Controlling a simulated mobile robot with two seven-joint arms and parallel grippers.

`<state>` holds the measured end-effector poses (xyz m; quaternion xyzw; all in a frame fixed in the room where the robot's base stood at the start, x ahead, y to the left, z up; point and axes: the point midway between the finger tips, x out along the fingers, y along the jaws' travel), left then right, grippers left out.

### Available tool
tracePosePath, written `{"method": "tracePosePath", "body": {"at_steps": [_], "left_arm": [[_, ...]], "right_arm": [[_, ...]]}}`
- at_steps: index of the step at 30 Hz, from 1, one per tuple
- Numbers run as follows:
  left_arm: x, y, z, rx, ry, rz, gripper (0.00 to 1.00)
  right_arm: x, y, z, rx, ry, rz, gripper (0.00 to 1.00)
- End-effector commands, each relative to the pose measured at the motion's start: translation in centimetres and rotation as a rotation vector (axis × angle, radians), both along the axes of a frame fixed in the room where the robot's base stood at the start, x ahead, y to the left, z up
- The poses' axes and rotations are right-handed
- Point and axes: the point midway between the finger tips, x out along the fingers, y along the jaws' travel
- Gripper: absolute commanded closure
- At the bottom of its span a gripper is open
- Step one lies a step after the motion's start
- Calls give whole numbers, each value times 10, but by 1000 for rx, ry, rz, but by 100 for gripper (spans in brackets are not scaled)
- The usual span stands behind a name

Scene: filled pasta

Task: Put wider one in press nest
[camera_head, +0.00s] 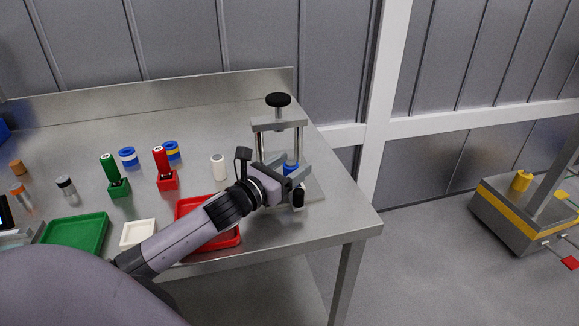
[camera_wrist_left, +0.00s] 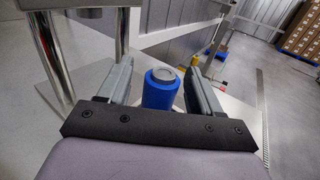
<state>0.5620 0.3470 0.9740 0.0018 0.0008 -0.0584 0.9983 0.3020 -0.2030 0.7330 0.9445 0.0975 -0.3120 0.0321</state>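A blue cylinder with a grey round top (camera_wrist_left: 160,88) stands upright between the fingers of my left gripper (camera_wrist_left: 162,85) in the left wrist view. A narrow gap shows beside it at the left finger, so the gripper looks open around it. In the head view the blue piece (camera_head: 291,168) is partly hidden by my left gripper (camera_head: 293,173), low between the posts of the press (camera_head: 278,125). The press has a black knob on top. The nest is hidden by the blue piece and gripper, so I cannot tell how the piece is seated. My right gripper is not in view.
A red tray (camera_head: 228,241) lies under my left arm, with a white tray (camera_head: 138,234) and green tray (camera_head: 76,233) to its left. Behind stand a white cylinder (camera_head: 218,168), red holder (camera_head: 167,180), green holder (camera_head: 119,188) and two blue banded pieces (camera_head: 128,158).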

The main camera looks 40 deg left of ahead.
Motion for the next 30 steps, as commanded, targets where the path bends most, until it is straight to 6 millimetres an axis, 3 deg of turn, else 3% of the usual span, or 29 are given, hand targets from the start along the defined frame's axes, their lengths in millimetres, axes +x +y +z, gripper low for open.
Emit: {"method": "tracePosePath", "body": {"at_steps": [8,30], "left_arm": [[-8,-1,2,-2,0,-5,33],[-101,11,1,-3,1,-2,33]], "right_arm": [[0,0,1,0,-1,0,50],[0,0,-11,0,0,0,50]]}}
